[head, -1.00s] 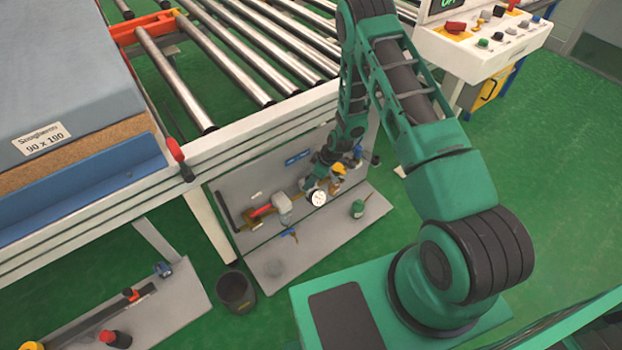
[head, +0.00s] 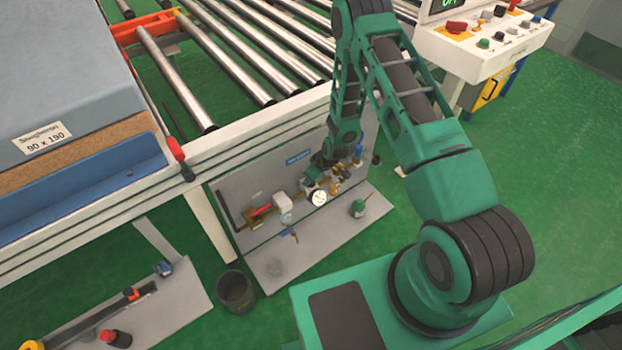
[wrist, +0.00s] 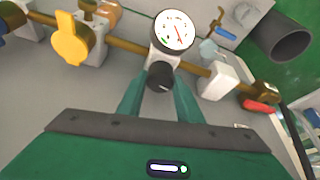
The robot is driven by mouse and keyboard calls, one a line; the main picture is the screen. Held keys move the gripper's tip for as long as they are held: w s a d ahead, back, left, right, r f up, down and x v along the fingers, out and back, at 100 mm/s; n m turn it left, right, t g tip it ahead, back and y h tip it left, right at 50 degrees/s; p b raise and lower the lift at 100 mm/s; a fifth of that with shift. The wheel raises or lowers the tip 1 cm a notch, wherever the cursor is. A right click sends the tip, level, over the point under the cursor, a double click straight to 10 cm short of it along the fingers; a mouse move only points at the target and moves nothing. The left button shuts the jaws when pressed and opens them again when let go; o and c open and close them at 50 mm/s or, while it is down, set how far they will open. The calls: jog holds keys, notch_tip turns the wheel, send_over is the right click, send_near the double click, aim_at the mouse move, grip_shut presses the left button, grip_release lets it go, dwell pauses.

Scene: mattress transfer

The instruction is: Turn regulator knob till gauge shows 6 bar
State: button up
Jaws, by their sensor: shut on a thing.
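The black regulator knob (wrist: 160,75) is at the centre of the wrist view, directly below the round white gauge (wrist: 173,32). My gripper (wrist: 159,90) is shut on the knob, with one green finger on each side. The gauge has a red needle, but its scale is too small to read. In the head view the gauge (head: 317,198) shows on the grey panel below the roller conveyor. My gripper (head: 318,172) is just above it there, and my arm hides the knob.
A yellow handle (wrist: 72,38) sits on the brass pipe left of the regulator. A red lever (wrist: 258,106) and a blue-handled valve (wrist: 225,31) lie to the right.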

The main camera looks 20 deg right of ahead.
aim_at(311, 195)
jog(key=m, duration=0.2)
jog(key=m+h, duration=0.1)
jog(key=m, duration=0.1)
jog(key=shift+a+m+t+h, duration=0.15)
jog(key=shift+m+t+h, duration=0.15)
jog(key=shift+t, duration=0.1)
jog(key=m+h, duration=0.1)
jog(key=m, duration=0.3)
jog(key=shift+h, duration=0.3)
jog(key=o, duration=1)
jog(key=shift+o, duration=0.2)
jog(key=shift+a, duration=0.1)
jog(key=v, duration=1)
jog(key=shift+r, duration=0.4)
jog(key=shift+a, duration=0.1)
